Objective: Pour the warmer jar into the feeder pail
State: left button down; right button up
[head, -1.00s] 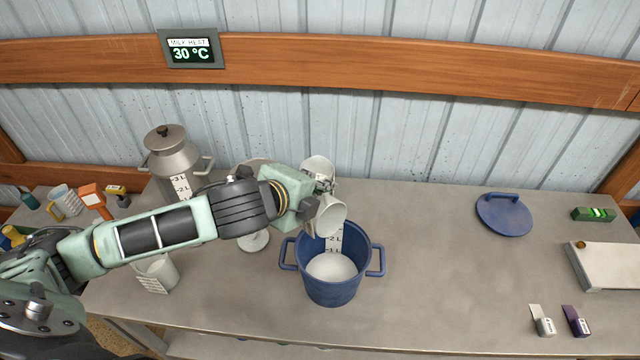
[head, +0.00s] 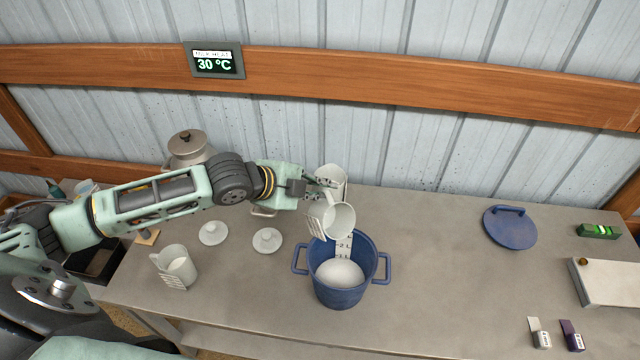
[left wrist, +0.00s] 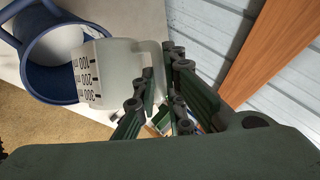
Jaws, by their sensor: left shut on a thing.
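My left gripper (head: 312,190) is shut on a pale jar (head: 338,219), holding it tilted above the blue feeder pail (head: 338,295). The jar's open mouth faces down toward the pail. In the left wrist view the fingers (left wrist: 160,95) close on the jar (left wrist: 120,72), whose side has a scale, and the pail (left wrist: 62,85) lies beyond it. White milk lies in the pail, below its inner scale. I see no clear stream between jar and pail. Another pale vessel (head: 331,176) shows behind the gripper, partly hidden. My right gripper is not in view.
A pale jar (head: 176,264) with white contents stands at the left, near two white lids (head: 213,232) (head: 267,240). A metal can (head: 188,146) is behind my arm. A blue lid (head: 509,228) lies right. The wall display (head: 214,61) reads 30 °C.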

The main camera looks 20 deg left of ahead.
pick_arm(q)
jog(key=shift+w+a+r+p, duration=0.15)
jog(key=shift+w+a+p, duration=0.05)
jog(key=shift+a+p, duration=0.2)
jog(key=shift+a+f+n+g+h, duration=0.2)
jog(key=shift+f+n+g+h, duration=0.1)
jog(key=shift+f+h, duration=0.1)
jog(key=shift+w+a, duration=0.15)
jog(key=shift+a, duration=0.05)
jog(key=shift+w+a+f+n+h+b, duration=0.15)
jog(key=shift+f+n+h+b, duration=0.2)
jog(key=shift+b, duration=0.45)
notch_tip(320, 180, down, 6)
jog(key=a+n+g+h+b, duration=0.1)
jog(key=n+h+b, duration=0.3)
jog(key=b, duration=1.5)
jog(key=shift+w+a+f+g+h, duration=0.25)
jog(key=shift+g+h, duration=0.25)
jog(key=shift+h, duration=0.35)
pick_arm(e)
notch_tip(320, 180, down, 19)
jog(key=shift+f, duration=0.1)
